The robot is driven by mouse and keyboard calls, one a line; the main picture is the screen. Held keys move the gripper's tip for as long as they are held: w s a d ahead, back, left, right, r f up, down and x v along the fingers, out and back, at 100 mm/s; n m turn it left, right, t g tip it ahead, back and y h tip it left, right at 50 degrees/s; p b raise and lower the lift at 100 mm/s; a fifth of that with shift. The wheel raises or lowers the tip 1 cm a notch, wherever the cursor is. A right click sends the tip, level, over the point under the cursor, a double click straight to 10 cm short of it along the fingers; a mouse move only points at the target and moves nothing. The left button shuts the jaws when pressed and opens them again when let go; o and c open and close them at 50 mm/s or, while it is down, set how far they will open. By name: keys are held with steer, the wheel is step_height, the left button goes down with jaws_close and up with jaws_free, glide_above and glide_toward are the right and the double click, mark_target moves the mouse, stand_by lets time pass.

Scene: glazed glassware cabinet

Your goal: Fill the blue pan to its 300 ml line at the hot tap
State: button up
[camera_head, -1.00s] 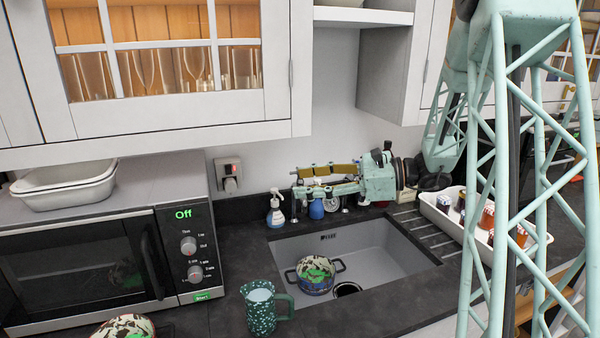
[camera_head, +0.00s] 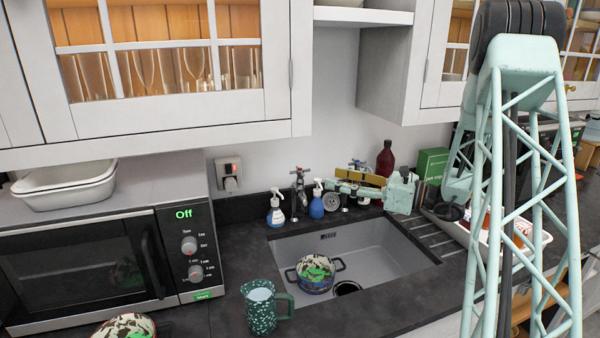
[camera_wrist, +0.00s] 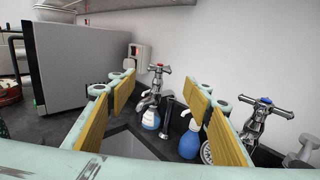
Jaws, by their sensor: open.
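The pan (camera_head: 314,285), with a dark blue side and two side handles, sits in the sink (camera_head: 385,262), left of the drain. A patterned green, white and dark surface covers its top; I cannot see a fill line or water in it. The red-topped tap (camera_head: 299,186) stands behind the sink; it also shows in the wrist view (camera_wrist: 156,82). The blue-topped tap (camera_wrist: 262,112) is to its right. My gripper (camera_wrist: 166,86) is open and empty, yellow pads spread, above the back of the sink. In the wrist view the red-topped tap lies beyond the gap between its fingers.
A blue spray bottle (camera_head: 316,206) and a white-and-blue one (camera_head: 276,212) stand near the taps. A green speckled jug (camera_head: 263,308) is on the front counter. The microwave (camera_head: 90,262) is left, a white tray (camera_head: 452,226) right. Wall cabinets (camera_head: 185,115) hang above.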

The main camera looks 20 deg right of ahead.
mark_target(303, 172)
steer(key=shift+w+a, duration=0.1)
steer(key=shift+b+x, duration=0.9)
steer(key=shift+x, duration=5.9)
steer(key=c, duration=0.9)
